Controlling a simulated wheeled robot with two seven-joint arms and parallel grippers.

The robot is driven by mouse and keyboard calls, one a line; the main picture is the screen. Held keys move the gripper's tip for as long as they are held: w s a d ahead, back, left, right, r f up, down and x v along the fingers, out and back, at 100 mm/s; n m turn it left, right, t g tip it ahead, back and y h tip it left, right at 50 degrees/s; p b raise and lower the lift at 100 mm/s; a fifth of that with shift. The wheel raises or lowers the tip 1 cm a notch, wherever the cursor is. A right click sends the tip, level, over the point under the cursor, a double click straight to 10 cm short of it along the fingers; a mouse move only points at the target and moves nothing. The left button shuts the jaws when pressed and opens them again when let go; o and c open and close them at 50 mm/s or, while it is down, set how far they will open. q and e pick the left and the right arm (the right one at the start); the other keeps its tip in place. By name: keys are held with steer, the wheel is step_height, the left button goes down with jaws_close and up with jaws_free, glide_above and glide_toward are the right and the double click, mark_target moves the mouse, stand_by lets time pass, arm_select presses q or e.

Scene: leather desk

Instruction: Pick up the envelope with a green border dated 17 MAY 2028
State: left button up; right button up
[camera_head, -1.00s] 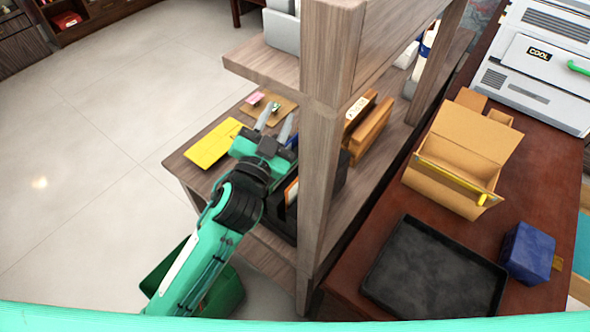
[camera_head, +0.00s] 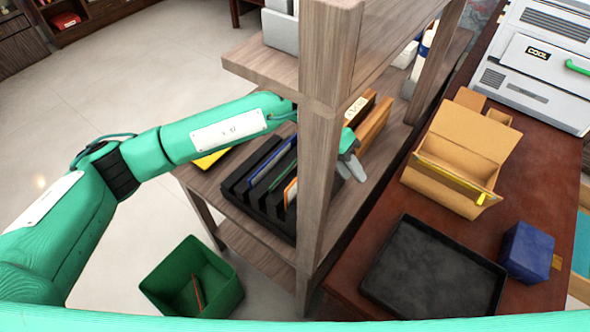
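A black slotted rack (camera_head: 240,190) stands on the wooden shelf left of the upright post. Several thin flat items stand in its slots, one with a blue edge (camera_head: 272,160) and one with an orange edge (camera_head: 291,191). No green border or date can be read on any of them. My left gripper (camera_head: 352,168) shows just right of the post, pointing down over the shelf. Its two grey fingertips look slightly apart with nothing between them, and the post hides part of the wrist. My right gripper is not in view.
The wooden post (camera_head: 320,150) stands in front of the shelf. Brown upright holders (camera_head: 372,128) stand behind my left gripper. A yellow item (camera_head: 208,160) lies partly under my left arm. On the right desk are a black tray (camera_head: 435,275), an open cardboard box (camera_head: 455,165) and a blue box (camera_head: 527,250).

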arm_select(q)
steer(key=w+a+t+y, duration=0.1)
steer(key=w+a+y, duration=0.1)
steer(key=w+a, duration=0.1)
steer(key=w+a+t+y, duration=0.1)
steer(key=w+a+y, duration=0.1)
steer(key=w+a, duration=0.1)
steer(key=w+a+n+y, duration=0.1)
steer(key=w+a+y, duration=0.2)
steer(key=a, duration=0.2)
steer(key=shift+a+f+t, duration=0.1)
steer(key=shift+a+t, duration=0.25)
steer(key=shift+t, duration=0.05)
steer(key=shift+a+f+p, duration=0.1)
steer(key=shift+f+p, duration=0.3)
steer(key=shift+f, duration=0.35)
steer(key=f+p, duration=0.1)
steer(key=f, duration=0.2)
steer(key=f+p, duration=0.1)
steer(key=f, duration=0.1)
steer(key=shift+w+d+p, duration=0.3)
steer(key=shift+w+d, duration=0.05)
steer(key=shift+w, duration=0.05)
steer(key=shift+f, duration=0.45)
steer(key=shift+c, duration=0.2)
jaws_close()
